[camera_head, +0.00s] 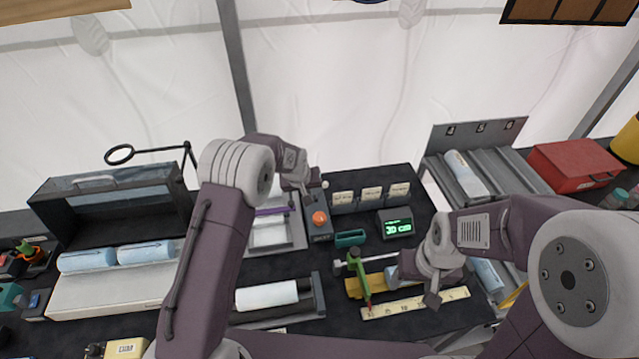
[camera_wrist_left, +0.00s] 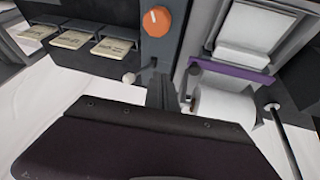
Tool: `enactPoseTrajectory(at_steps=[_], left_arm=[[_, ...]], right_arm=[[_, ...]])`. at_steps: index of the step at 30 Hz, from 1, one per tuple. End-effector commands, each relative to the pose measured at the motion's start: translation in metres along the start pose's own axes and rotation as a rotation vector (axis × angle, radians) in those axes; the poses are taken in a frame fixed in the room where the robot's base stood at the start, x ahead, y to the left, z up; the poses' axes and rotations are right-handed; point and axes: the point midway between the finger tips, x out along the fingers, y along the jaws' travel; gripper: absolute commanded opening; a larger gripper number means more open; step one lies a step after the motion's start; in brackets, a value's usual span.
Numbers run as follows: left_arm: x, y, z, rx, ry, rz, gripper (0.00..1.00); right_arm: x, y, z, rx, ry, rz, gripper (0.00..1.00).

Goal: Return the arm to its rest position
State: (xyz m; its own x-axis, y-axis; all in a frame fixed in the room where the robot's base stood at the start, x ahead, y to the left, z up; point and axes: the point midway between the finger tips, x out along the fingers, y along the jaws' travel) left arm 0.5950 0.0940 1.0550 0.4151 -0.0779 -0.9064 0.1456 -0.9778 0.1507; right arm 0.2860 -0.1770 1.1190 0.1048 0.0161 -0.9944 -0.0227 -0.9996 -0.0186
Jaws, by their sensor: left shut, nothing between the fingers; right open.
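My left arm (camera_head: 205,260) reaches up through the middle of the head view. Its gripper (camera_head: 308,187) is just above the grey box with an orange knob (camera_head: 320,218). In the left wrist view, the dark fingers of the left gripper (camera_wrist_left: 162,92) are together with nothing between them, below the orange knob (camera_wrist_left: 156,20). My right arm comes in from the right. The right gripper (camera_head: 432,299) is low over the bench by the ruler strip (camera_head: 415,303). It is open, and I see nothing held in it; its fingers show small.
A green-lit display (camera_head: 397,226) and labelled card slots (camera_head: 372,195) stand behind. A white roll (camera_head: 267,295) lies in a holder at front. A green and yellow tool (camera_head: 358,283) is beside the ruler. A red case (camera_head: 575,165) is at right. Blue rolls (camera_head: 146,252) lie left.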

Motion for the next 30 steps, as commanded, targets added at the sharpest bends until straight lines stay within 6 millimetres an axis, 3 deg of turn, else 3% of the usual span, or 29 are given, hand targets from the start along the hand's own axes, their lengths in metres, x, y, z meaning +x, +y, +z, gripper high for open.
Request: enactPoseTrajectory(at_steps=[1, 9, 20, 23, 25, 27, 30], left_arm=[[0.0, 0.012, 0.004, 0.006, 0.003, 0.003, 0.0], [-0.027, 0.053, 0.008, 0.001, 0.001, 0.0, 0.0], [-0.031, 0.058, 0.009, -0.002, -0.001, -0.002, 0.0], [-0.033, 0.051, 0.002, -0.017, 0.014, -0.002, 0.0], [-0.047, 0.044, -0.016, -0.04, 0.056, 0.008, 0.0], [-0.069, 0.023, -0.024, -0.079, 0.089, 0.004, 0.0], [-0.095, -0.019, -0.001, -0.135, 0.077, -0.024, 0.0]], right_arm=[[0.012, 0.0, 0.002, 0.0, -0.001, 0.0, 0.61], [0.024, 0.001, 0.003, 0.0, -0.001, 0.0, 0.61], [0.024, 0.001, 0.003, 0.0, -0.001, 0.0, 0.61], [0.029, 0.001, 0.003, 0.0, -0.001, 0.0, 0.61], [0.033, 0.001, 0.004, 0.0, -0.001, 0.0, 0.61], [0.042, 0.001, 0.005, 0.0, -0.001, 0.0, 0.61], [0.053, 0.001, 0.006, 0.0, -0.001, 0.0, 0.61]])
